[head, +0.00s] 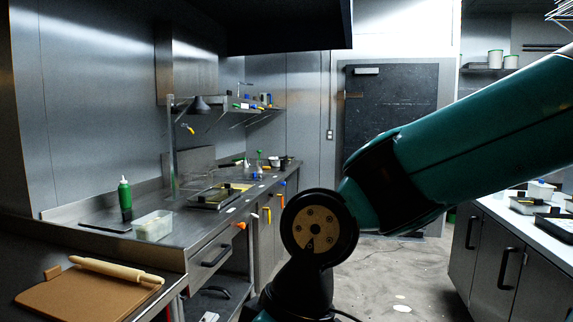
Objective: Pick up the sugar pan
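No pan is clearly marked as the sugar pan. A translucent rectangular pan (153,226) with pale contents sits on the left steel counter, to the right of a green bottle; it may be the sugar pan, but I cannot tell. My teal arm crosses the right side of the head view and bends down at a black joint with a tan round cap. My gripper is out of view below the frame, so I cannot see whether it holds anything.
The steel counter (105,216) runs back along the left wall with a griddle-like appliance (219,196) on it. A rolling pin (116,270) lies on a brown board (62,300) at front left. The right counter (500,212) holds more containers. Open floor (395,268) lies between.

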